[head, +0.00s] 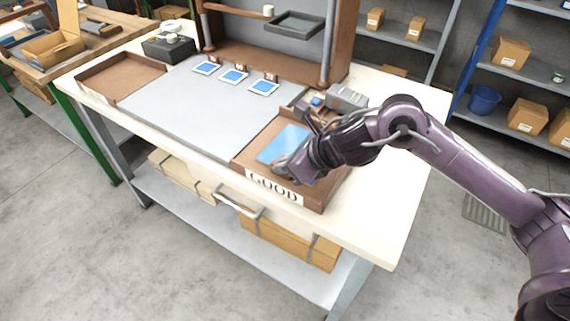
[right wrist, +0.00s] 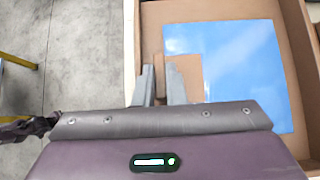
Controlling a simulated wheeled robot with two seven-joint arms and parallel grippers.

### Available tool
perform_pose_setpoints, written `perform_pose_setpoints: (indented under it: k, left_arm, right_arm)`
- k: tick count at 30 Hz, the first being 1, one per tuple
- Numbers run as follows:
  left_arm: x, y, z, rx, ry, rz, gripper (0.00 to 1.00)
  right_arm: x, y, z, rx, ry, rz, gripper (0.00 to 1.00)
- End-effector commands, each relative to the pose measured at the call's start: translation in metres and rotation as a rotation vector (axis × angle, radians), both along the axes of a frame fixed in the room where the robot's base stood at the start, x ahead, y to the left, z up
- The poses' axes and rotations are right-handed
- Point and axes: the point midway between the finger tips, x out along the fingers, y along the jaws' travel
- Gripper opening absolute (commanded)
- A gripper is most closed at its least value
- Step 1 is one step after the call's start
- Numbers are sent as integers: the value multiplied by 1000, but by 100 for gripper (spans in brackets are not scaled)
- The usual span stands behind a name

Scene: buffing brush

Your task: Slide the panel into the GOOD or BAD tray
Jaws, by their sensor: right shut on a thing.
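The blue glossy panel (head: 283,145) lies in the brown tray (head: 318,200) with the GOOD label, at the right of the workbench. The panel also fills much of the right wrist view (right wrist: 240,70), inside the tray's walls (right wrist: 215,11). In the right wrist view the fingers (right wrist: 161,85) are at the panel's left edge, and the exact contact is hard to see. A second brown tray (head: 120,80) is empty at the bench's far left; no label shows on it. My left gripper is not in view.
The grey mat (head: 180,110) between the trays is clear. Several small blue-faced pieces (head: 234,76) line its back edge. A black box (head: 168,47) and a grey device (head: 346,97) stand on the bench. A shelf frame rises behind.

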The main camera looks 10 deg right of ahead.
Motion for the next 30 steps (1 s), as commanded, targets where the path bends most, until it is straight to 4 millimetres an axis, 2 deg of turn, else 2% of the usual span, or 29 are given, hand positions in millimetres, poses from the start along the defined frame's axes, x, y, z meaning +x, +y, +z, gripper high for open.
perform_pose_setpoints:
  k: [6,7,12,22,30]
  left_arm:
    - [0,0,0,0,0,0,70]
    - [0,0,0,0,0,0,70]
    - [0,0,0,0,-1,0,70]
    - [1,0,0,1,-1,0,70]
    - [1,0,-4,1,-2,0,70]
  right_arm:
    - [0,0,0,0,0,0,0]
    - [0,0,0,0,0,0,13]
    - [0,0,0,0,0,0,35]
    - [-2,-2,3,0,-2,0,36]
    - [-22,-23,32,-3,-5,-1,36]
